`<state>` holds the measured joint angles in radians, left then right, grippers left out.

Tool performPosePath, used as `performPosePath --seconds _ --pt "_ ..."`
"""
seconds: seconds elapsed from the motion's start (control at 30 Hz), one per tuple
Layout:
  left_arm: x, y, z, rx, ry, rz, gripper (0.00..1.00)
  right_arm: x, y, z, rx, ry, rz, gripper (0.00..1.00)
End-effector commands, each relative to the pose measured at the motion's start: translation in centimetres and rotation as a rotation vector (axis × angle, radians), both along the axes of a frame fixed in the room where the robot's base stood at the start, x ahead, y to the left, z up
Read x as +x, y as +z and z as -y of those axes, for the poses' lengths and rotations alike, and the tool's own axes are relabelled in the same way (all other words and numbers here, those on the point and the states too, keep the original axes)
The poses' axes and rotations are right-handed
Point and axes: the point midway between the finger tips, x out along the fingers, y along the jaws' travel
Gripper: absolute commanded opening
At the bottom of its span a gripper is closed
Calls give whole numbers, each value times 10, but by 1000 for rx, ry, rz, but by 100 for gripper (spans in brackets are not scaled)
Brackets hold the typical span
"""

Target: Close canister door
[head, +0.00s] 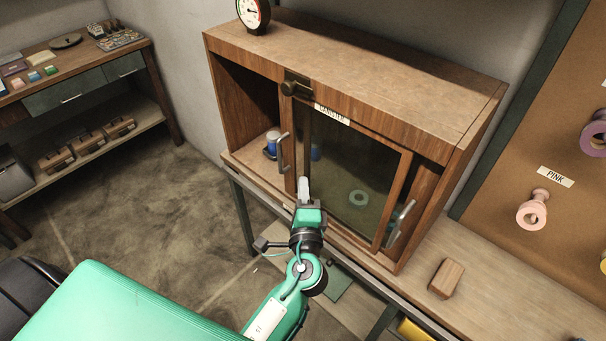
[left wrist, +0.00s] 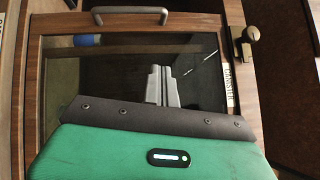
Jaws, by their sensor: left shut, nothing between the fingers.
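The wooden cabinet (head: 360,52) has a wood-framed glass door (head: 352,170) under a CANISTER label (head: 332,114). The left part of the cabinet front is open, and a blue and white canister (head: 271,143) stands inside on its floor. A metal handle (head: 284,151) is on the door's left frame; it also shows at the top of the left wrist view (left wrist: 130,13). My left gripper (head: 304,186) is shut and empty in front of the door's lower left part. Its closed fingers (left wrist: 163,85) show against the glass; contact cannot be told.
A dark latch with a knob (head: 295,86) is on the cabinet's upper front edge. A second handle (head: 400,221) is at the right. A gauge (head: 253,14) stands on top. A wooden block (head: 446,278) lies on the bench right of the cabinet.

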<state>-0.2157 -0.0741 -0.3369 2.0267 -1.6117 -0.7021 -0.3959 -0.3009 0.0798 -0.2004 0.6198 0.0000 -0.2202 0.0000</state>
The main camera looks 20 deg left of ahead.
Motion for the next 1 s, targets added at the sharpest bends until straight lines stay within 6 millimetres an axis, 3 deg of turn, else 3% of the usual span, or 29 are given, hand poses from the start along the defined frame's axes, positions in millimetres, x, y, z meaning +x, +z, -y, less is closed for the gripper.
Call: performPosePath --seconds 0.43,0.7,1.0 --pt "84 18 -38 2 -1 -1 0 3 47 -4 4 0 3 36" --pt "92 21 -67 0 -1 -3 0 2 65 0 0 1 3 36" --pt "94 19 -74 -2 -2 -3 0 2 66 2 -2 0 2 36"
